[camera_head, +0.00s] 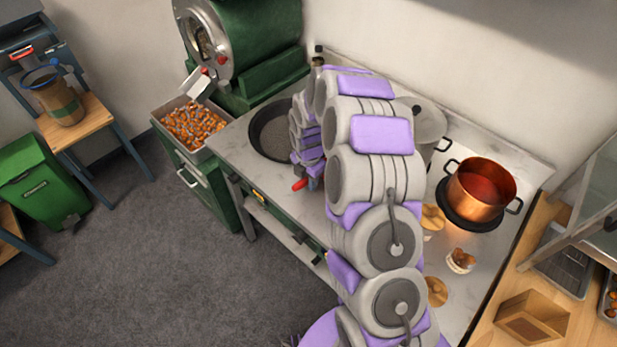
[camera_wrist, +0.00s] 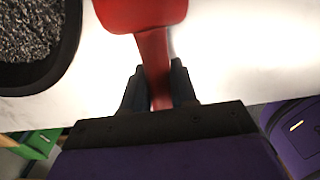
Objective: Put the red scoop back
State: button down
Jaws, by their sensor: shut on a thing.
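The red scoop (camera_wrist: 143,14) is in my gripper (camera_wrist: 159,88), which is shut on its handle. In the wrist view the scoop's wide end points up, away from the jaws, over the pale counter top. In the head view only a small red piece of the scoop (camera_head: 300,184) shows beside my gripper, near the counter's front edge. The rest is hidden by my arm. I cannot tell whether the scoop touches the counter.
A dark round pan (camera_head: 262,146) with grey grit lies left of my gripper. A metal tray of chestnuts (camera_head: 160,124) is farther left, below the green machine (camera_head: 262,40). A copper pot (camera_head: 479,193) stands right of my arm. Bare counter (camera_wrist: 230,55) shows right of the scoop.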

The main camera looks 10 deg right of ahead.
jog(key=shift+d, duration=0.15)
jog(key=shift+f, duration=0.45)
jog(key=c, duration=0.8)
grip_release()
jog(key=shift+r, duration=0.1)
notch_tip(320, 180, up, 17)
jog(key=p, duration=0.2)
jog(key=shift+p, duration=0.4)
